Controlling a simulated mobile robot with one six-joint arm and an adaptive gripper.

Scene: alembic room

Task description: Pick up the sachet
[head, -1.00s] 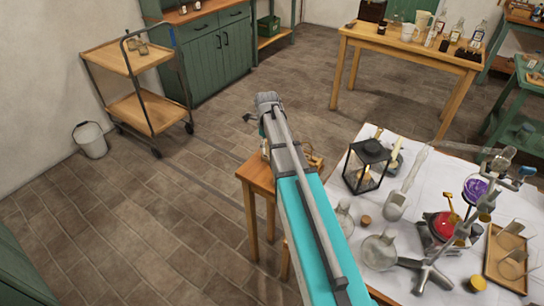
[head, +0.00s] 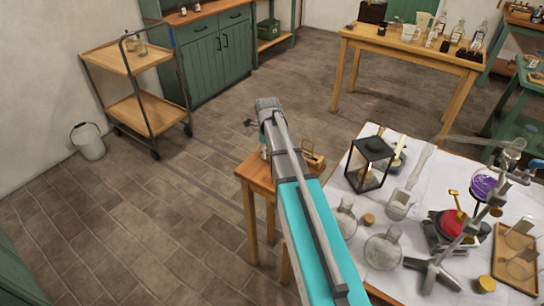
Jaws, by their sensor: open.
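I cannot make out a sachet for certain in the head view. A small wooden side table (head: 247,177) stands at the middle, partly hidden behind my arm. A small brown wooden object (head: 313,157) is on it, right of my arm, with part of it covered. My gripper (head: 254,124) is at the far end of my arm, seen from behind. One dark finger sticks out on the left, and the rest is hidden by the arm. The gripper is open, and I see nothing held in it.
A white-covered table (head: 350,205) at the right holds a black lantern (head: 370,163), glass flasks (head: 383,250) and a metal stand (head: 433,272). A trolley (head: 125,62) and a bucket (head: 88,141) stand at the left. The tiled floor between is clear.

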